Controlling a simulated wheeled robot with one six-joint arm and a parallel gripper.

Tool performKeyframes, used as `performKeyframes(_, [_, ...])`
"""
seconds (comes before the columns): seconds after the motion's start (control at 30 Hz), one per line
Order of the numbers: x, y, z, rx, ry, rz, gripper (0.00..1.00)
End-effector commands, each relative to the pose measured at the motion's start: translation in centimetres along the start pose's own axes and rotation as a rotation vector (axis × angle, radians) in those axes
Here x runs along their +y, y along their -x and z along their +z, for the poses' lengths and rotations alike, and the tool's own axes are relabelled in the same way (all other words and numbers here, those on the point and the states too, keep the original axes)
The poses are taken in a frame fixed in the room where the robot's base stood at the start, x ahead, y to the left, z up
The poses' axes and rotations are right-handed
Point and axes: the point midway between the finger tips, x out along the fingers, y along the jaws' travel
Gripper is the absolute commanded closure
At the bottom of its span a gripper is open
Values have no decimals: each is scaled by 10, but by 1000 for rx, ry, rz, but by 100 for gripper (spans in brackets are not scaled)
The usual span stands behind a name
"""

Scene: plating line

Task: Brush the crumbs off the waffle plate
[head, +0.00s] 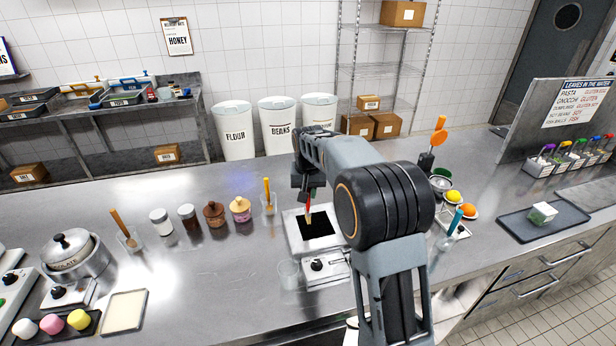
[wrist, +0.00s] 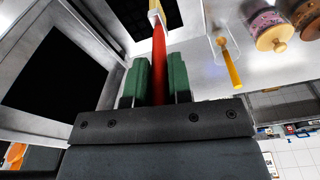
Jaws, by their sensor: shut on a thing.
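My gripper (head: 309,201) is above the waffle maker, its green fingers (wrist: 156,80) shut on a brush. The brush's red handle (wrist: 158,62) points away from the fingers. Its pale end (head: 308,219) is low over the black waffle plate (head: 317,229); I cannot tell whether it touches. The waffle plate sits in a pale metal frame, with a knobbed base (head: 317,266) in front. In the wrist view a gridded dark plate (wrist: 178,14) lies past the brush tip, and a larger plain dark panel (wrist: 50,85) is at left. No crumbs can be made out.
A clear container with a yellow-handled tool (head: 268,197) stands behind left of the waffle maker, beside a row of jars (head: 214,214).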

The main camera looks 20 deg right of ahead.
Motion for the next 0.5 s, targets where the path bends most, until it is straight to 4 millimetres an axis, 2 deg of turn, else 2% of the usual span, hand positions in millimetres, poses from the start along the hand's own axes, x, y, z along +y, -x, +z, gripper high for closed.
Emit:
performKeyframes(0.03, [0,9,-1,1,0,0,100])
performKeyframes(0.3, [0,32,-4,-1,0,0,100])
performKeyframes(0.5, [0,36,-4,-1,-1,0,100])
